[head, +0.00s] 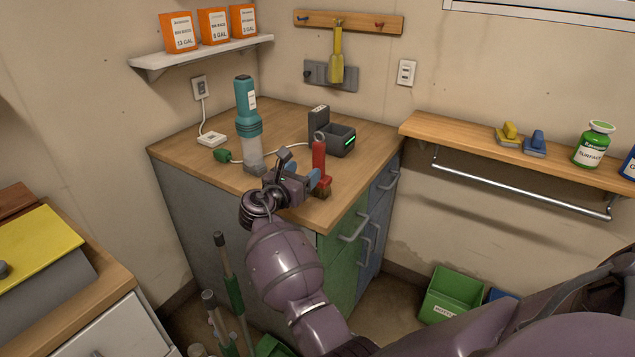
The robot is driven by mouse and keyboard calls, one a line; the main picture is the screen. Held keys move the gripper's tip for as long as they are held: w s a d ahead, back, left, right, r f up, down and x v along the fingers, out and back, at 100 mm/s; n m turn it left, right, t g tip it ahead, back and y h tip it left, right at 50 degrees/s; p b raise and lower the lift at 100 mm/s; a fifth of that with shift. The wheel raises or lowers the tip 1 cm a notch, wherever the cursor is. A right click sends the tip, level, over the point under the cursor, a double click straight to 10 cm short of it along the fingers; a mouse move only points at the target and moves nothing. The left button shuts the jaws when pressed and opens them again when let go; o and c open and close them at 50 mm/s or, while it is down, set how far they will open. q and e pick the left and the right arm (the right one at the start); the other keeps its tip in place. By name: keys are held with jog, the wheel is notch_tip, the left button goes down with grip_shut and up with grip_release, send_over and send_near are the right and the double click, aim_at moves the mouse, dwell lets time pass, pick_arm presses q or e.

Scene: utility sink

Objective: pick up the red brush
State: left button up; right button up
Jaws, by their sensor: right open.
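The red brush (318,158) stands upright near the front right edge of the wooden cabinet top, red handle up and brown bristles down. My right gripper (303,172) is open, with blue-padded fingers, just left of the brush at about the height of its lower handle. One finger overlaps the brush's lower part in the picture. I cannot tell whether it touches the brush. My left gripper is not in view.
A teal flashlight-like bottle (248,120) stands left of the gripper. A dark grey device (340,138) with a green light is behind the brush. A white cable crosses the cabinet top (185,150). A wooden wall shelf (470,145) with a rail is to the right.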

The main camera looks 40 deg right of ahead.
aim_at(316, 161)
jog(key=shift+w+d+f, duration=0.15)
jog(key=shift+w+d, duration=0.1)
jog(key=shift+d, duration=0.25)
jog(key=shift+w+d, duration=0.15)
jog(key=shift+d, duration=0.25)
jog(key=shift+w+d+b, duration=0.1)
jog(key=shift+d+b, duration=0.25)
jog(key=b+x, duration=0.1)
jog(key=x, duration=0.2)
jog(key=shift+d, duration=0.15)
jog(key=shift+w+d, duration=0.1)
jog(key=shift+d, duration=0.15)
jog(key=shift+r, duration=0.35)
jog(key=c, duration=0.6)
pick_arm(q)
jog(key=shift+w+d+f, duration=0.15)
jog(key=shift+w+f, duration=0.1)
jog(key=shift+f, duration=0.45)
pick_arm(e)
grip_shut()
